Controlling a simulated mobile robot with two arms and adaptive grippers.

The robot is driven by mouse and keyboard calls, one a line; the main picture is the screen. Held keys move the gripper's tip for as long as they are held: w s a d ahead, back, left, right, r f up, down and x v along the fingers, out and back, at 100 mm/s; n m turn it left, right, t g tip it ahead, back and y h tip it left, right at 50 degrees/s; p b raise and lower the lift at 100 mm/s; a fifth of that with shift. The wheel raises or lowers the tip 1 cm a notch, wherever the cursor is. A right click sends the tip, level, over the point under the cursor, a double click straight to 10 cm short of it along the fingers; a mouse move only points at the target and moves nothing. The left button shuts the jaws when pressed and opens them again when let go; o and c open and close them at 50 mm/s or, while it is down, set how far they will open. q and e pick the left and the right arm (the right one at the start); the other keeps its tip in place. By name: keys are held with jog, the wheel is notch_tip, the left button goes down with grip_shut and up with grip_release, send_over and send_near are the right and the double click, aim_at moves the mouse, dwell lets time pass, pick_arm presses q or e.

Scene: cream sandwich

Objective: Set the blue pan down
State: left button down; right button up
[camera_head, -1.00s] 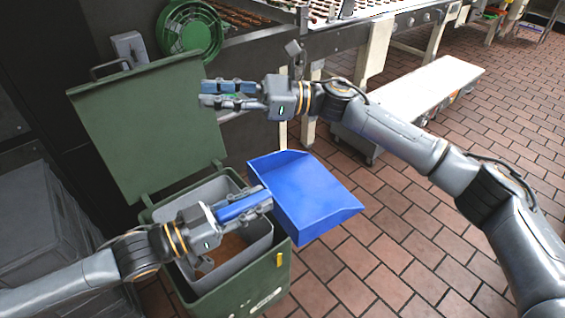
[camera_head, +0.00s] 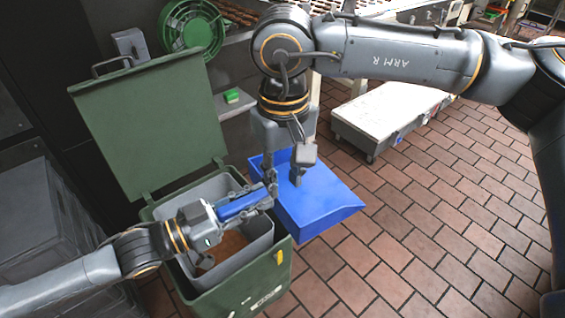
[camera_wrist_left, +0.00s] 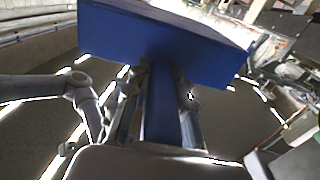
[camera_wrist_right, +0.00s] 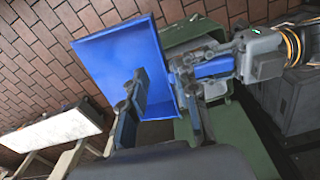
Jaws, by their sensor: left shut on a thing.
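The blue pan (camera_head: 325,208), a dustpan-like scoop, is held in the air beside the open green bin. My left gripper (camera_head: 262,197) is shut on its blue handle (camera_wrist_left: 160,105). The pan's body (camera_wrist_left: 150,30) fills the top of the left wrist view. My right gripper (camera_head: 283,180) points down at the handle end of the pan. In the right wrist view its fingers (camera_wrist_right: 160,100) are open, one in front of the pan's tray (camera_wrist_right: 110,60), the other near the handle (camera_wrist_right: 213,67). I cannot tell whether they touch the pan.
The green bin (camera_head: 262,290) has its lid (camera_head: 150,120) raised and a grey liner (camera_head: 255,250) with brown crumbs inside. A small green block (camera_head: 231,96) lies behind the lid. A white-topped low cart (camera_head: 390,110) stands behind. Tiled floor at right is clear.

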aim_at(284, 222)
notch_tip(284, 222, down, 9)
jog(key=shift+f, duration=0.1)
jog(key=shift+c, duration=0.2)
grip_shut()
pick_arm(q)
jog(key=c, duration=1.1)
grip_release()
jog(key=shift+o, duration=0.2)
